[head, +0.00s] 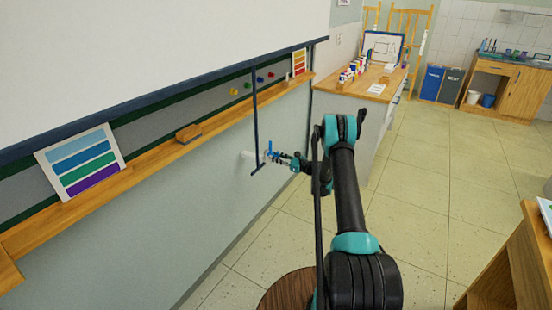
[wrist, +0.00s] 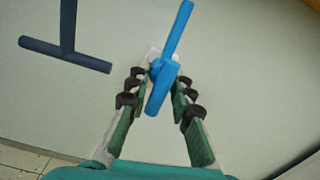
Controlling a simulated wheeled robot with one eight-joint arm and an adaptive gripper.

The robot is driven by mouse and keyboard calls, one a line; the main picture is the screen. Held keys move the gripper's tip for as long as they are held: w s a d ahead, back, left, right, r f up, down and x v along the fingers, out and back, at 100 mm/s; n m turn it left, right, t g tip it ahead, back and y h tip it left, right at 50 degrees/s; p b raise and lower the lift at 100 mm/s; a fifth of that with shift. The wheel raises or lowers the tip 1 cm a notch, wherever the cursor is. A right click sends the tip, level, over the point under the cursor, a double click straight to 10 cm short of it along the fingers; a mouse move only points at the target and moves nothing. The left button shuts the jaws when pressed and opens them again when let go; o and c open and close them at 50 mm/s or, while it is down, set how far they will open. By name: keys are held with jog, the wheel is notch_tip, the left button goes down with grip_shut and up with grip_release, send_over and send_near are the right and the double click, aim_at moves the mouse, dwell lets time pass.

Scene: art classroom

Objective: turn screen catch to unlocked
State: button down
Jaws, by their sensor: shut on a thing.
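The screen catch (head: 269,148) is a blue lever on a white mount (head: 247,155) at the wall below the wooden ledge. In the wrist view the blue catch (wrist: 176,35) leans, its long upper arm pointing up and slightly right and a short thick end pointing down. My gripper (head: 277,157) is at the catch. In the wrist view my gripper (wrist: 160,82) has its dark-padded fingers on both sides of the blue hub, shut on it. The fingers partly hide the white mount. Any lock markings are not visible.
A dark T-shaped pull bar (head: 255,120) hangs from the white screen (head: 150,50), just left of the catch; it also shows in the wrist view (wrist: 66,48). The wooden ledge (head: 150,165) holds an eraser (head: 188,133) and colour charts. Floor to the right is open.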

jog(key=c, duration=1.5)
grip_release()
jog(key=shift+o, duration=0.2)
jog(key=v, duration=1.2)
